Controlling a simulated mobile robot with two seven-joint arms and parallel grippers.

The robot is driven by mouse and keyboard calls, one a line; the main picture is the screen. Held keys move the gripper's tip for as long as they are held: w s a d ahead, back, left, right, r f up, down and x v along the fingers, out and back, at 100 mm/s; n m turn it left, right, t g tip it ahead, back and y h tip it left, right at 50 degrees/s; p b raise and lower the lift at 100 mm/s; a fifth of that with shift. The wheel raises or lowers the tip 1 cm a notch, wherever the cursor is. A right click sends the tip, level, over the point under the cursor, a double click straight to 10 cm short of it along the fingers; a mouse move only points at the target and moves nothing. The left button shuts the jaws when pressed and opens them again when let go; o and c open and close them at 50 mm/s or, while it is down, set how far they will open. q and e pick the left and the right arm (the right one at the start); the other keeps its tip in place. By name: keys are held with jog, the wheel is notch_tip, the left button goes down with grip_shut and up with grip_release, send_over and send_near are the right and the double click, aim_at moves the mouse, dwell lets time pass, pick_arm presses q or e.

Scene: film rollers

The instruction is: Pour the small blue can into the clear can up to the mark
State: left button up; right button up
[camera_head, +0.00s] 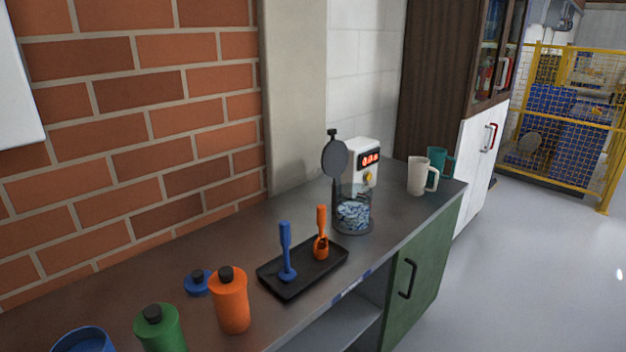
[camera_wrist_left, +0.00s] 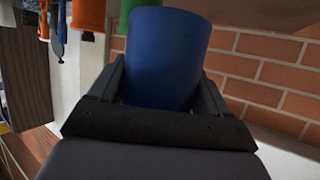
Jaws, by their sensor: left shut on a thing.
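The small blue can (camera_wrist_left: 165,50) fills the middle of the left wrist view. My left gripper (camera_wrist_left: 163,78) is shut around its sides. In the head view the blue can's rim (camera_head: 84,340) shows at the bottom left corner, with its top open and most of it cut off. A blue lid with a black knob (camera_head: 197,283) lies on the counter. The clear can (camera_head: 361,195) stands farther along the counter with blue-grey pieces inside. Its dark round lid (camera_head: 334,158) is tilted up. I cannot make out the mark. My right gripper is not in view.
A green bottle (camera_head: 162,332) and an orange bottle (camera_head: 231,302) stand near the blue can. A black tray (camera_head: 284,292) holds a blue and an orange scoop. A white device with a red display (camera_head: 364,158) stands behind the clear can. Mugs (camera_head: 420,176) stand farther right.

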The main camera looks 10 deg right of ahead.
pick_arm(q)
jog(key=shift+r, duration=0.1)
dwell(0.3)
jog(key=f, duration=0.2)
jog(key=s+f, duration=0.1)
jog(key=f, duration=0.2)
jog(key=shift+s+f, duration=0.2)
jog(key=shift+f, duration=0.2)
jog(key=shift+d, duration=0.15)
